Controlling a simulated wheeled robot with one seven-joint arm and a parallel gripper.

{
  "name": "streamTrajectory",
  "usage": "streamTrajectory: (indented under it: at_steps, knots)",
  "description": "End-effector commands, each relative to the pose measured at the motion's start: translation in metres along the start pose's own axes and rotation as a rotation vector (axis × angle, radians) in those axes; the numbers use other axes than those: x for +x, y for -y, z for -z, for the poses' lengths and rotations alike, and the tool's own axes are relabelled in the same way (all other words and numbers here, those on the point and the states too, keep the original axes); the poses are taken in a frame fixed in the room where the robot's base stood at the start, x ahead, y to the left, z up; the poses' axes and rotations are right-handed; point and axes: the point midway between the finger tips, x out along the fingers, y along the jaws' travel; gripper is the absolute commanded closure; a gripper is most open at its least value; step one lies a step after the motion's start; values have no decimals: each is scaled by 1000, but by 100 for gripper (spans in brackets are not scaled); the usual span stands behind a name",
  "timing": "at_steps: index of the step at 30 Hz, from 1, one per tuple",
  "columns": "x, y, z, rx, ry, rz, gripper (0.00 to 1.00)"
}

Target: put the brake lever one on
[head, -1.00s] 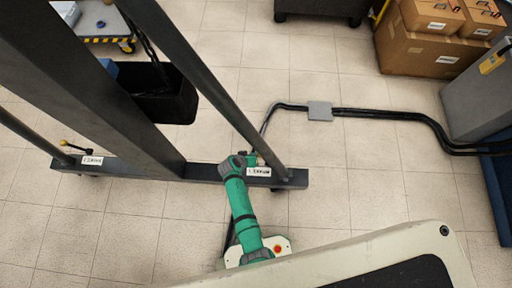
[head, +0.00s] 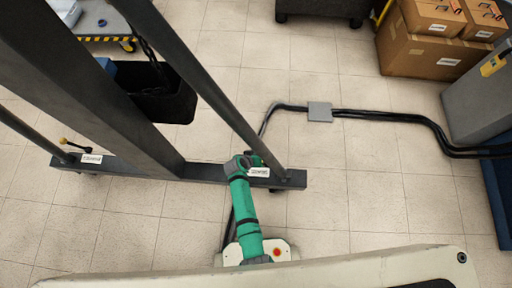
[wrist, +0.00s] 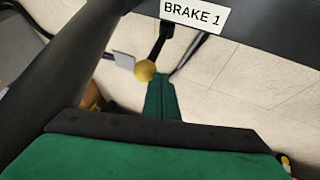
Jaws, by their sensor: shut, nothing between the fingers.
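In the wrist view, the label reading BRAKE 1 (wrist: 194,14) is on the dark beam. Below it is brake lever one (wrist: 146,68), a black arm ending in a yellow ball knob. My gripper (wrist: 160,82) is green, shut and empty, with its tip beside the knob on the right; I cannot tell whether they touch. In the head view, my green arm reaches to the right end of the dark base beam (head: 207,171), by a white label (head: 258,172). Lever one is hidden there.
A sloping dark post (head: 215,95) rises close to my arm. Black cables (head: 400,115) and a grey box (head: 320,111) lie on the floor. Cardboard boxes (head: 430,50) stand at the back right.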

Motion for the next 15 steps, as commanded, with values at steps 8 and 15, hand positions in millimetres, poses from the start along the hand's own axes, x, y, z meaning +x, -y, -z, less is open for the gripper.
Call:
streamTrajectory:
  at_steps: [8, 15]
  knots:
    - [-21, 29, 4, 2, -2, 0, 100]
    - [-61, 16, 2, 8, 0, -3, 100]
